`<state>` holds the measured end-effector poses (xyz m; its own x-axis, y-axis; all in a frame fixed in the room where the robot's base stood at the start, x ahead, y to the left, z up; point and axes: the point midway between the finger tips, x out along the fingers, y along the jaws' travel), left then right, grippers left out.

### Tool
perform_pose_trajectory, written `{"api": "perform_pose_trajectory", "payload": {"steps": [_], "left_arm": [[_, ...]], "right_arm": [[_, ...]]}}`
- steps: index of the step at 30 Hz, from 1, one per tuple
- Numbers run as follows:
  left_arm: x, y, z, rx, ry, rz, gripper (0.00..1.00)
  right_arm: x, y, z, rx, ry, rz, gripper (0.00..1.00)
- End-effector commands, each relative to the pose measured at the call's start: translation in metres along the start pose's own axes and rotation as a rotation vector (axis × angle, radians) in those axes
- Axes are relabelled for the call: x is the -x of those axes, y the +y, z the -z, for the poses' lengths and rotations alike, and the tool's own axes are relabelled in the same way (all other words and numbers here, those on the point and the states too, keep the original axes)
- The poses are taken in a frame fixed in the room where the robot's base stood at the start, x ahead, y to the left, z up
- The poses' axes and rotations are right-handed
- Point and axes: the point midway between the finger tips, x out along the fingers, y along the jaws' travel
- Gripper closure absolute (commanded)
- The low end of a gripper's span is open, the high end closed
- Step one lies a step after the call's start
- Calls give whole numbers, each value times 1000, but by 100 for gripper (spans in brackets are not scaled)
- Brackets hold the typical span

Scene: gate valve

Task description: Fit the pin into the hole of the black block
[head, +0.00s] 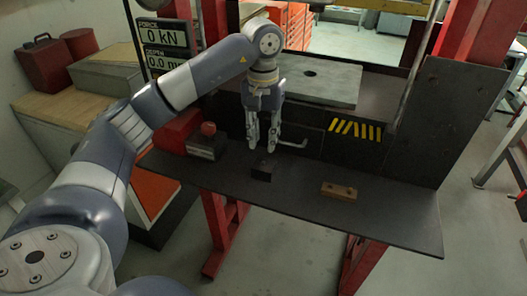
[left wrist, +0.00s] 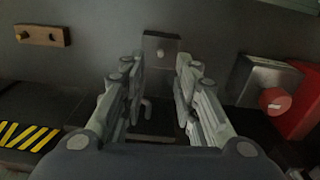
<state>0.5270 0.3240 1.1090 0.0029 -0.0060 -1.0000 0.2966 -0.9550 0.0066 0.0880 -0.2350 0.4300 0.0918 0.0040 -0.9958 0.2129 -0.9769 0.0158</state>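The black block (head: 263,170) stands on the dark shelf just below my left gripper (head: 263,148). In the left wrist view the black block (left wrist: 160,42) is beyond the fingertips, with a small pale round spot on its face; I cannot tell whether this is the hole or a pin end. My left gripper (left wrist: 163,62) is open, its fingers apart with nothing held between them. A wooden block (head: 339,190) lies to the right; in the left wrist view it (left wrist: 40,35) shows a pale peg-like spot and a dark hole. I cannot identify the pin for certain. My right gripper is out of view.
A grey plate with a hole (head: 312,82) is behind my gripper. A bent grey handle (head: 291,144) is close beside the fingers. The shelf's front right (head: 400,215) is clear.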

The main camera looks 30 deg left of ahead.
Motion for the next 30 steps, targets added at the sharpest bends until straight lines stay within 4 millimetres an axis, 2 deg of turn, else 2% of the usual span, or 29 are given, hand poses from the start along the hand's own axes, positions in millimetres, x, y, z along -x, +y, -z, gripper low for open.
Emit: {"api": "perform_pose_trajectory", "payload": {"steps": [1, 3, 9, 30], "left_arm": [[14, 1, 1, 1, 5, -2, 72], [29, 1, 1, 1, 6, -3, 72], [43, 0, 0, 1, 4, 0, 72], [48, 0, 0, 1, 2, -1, 72]], "right_arm": [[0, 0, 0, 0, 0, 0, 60], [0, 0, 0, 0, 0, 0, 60], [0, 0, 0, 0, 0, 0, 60], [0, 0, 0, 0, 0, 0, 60]]}}
